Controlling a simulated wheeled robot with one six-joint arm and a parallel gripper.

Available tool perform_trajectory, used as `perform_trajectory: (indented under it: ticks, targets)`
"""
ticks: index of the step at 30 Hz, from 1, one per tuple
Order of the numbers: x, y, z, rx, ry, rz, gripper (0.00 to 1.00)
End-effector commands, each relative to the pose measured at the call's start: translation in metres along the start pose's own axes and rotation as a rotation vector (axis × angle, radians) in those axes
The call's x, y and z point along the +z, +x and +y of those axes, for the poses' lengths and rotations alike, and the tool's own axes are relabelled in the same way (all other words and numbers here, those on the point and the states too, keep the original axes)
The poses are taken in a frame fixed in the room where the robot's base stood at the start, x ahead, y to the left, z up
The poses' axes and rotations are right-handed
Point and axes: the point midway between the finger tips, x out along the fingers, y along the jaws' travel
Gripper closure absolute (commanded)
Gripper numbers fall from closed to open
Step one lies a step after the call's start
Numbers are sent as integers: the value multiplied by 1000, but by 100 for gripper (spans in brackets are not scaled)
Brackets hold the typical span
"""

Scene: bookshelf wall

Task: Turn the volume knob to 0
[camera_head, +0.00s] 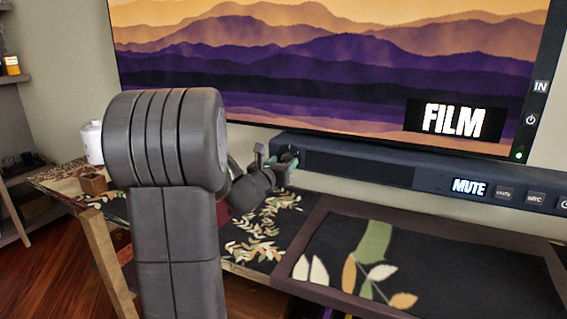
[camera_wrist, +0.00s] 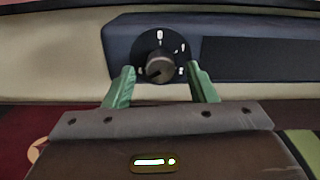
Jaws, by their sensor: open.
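The volume knob (camera_wrist: 160,68) is a dark round knob on a black dial with white marks, at the left end of the dark blue soundbar (camera_wrist: 250,60). In the wrist view a light mark on the knob seems to point to the lower left. The soundbar (camera_head: 360,167) shows a lit MUTE display (camera_head: 469,187) in the head view. My gripper (camera_wrist: 161,70) is open, with one green finger on each side of the knob and a visible gap on both sides. In the head view my gripper (camera_head: 277,165) is at the soundbar's left end and partly covers the knob.
A large screen (camera_head: 330,60) showing FILM hangs above the soundbar. A patterned table (camera_head: 262,232) with a dark framed panel (camera_head: 410,265) lies below.

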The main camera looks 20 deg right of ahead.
Motion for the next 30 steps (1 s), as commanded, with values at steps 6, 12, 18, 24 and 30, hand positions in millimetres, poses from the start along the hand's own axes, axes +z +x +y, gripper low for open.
perform_trajectory:
  ticks: [6, 12, 18, 24, 30]
  targets:
    - [0, 12, -1, -1, 0, -1, 49]
    - [0, 12, 0, -1, 0, -1, 49]
    - [0, 12, 0, 0, 0, -1, 82]
    - [0, 12, 0, 0, -2, 0, 94]
    - [0, 12, 0, -1, -41, 0, 94]
